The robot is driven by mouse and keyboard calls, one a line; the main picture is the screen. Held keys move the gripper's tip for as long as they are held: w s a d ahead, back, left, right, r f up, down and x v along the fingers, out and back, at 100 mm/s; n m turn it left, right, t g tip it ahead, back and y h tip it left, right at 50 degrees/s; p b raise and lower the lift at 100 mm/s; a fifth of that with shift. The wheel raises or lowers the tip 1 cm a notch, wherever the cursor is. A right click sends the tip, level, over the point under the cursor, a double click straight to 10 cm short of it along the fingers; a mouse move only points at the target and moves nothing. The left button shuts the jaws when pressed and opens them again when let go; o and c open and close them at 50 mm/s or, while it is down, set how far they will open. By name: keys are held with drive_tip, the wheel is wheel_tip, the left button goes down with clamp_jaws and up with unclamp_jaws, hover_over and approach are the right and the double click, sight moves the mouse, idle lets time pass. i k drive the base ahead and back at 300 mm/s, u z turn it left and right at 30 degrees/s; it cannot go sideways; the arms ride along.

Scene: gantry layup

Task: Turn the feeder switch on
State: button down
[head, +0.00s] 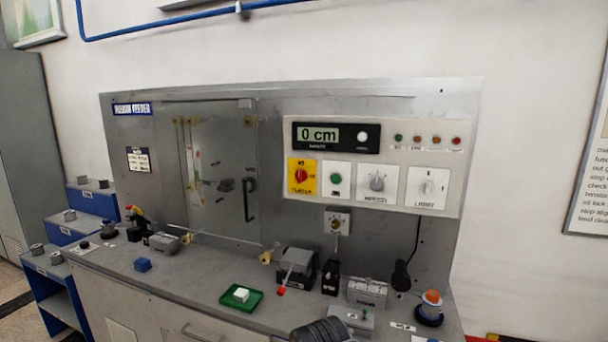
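A control panel (470,160) is on the upright grey board at the right of the head view. On its lower left is a yellow plate with a red rotary switch (301,176); its small lettering is too blurred to read surely, so I cannot confirm it is the feeder switch or tell its setting. To its right are a green button (336,180), a grey knob (377,183) and a white knob (427,187). A small dial (336,223) sits below the panel. The display (318,135) reads "0 cm". My gripper is not in view.
The bench top below holds a green tray (256,300) with a white block, a blue block (143,265), a grey device with a red-tipped lever (281,291) and an orange-topped knob (432,297). A dark ribbed object (322,331) is at the bottom edge. Space before the panel face looks clear.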

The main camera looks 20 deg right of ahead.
sight(301, 176)
drive_tip(key=z, duration=0.05)
drive_tip(key=k, duration=0.6)
drive_tip(key=u, duration=0.55)
drive_tip(key=i, duration=1.2)
drive_tip(key=z, duration=0.5)
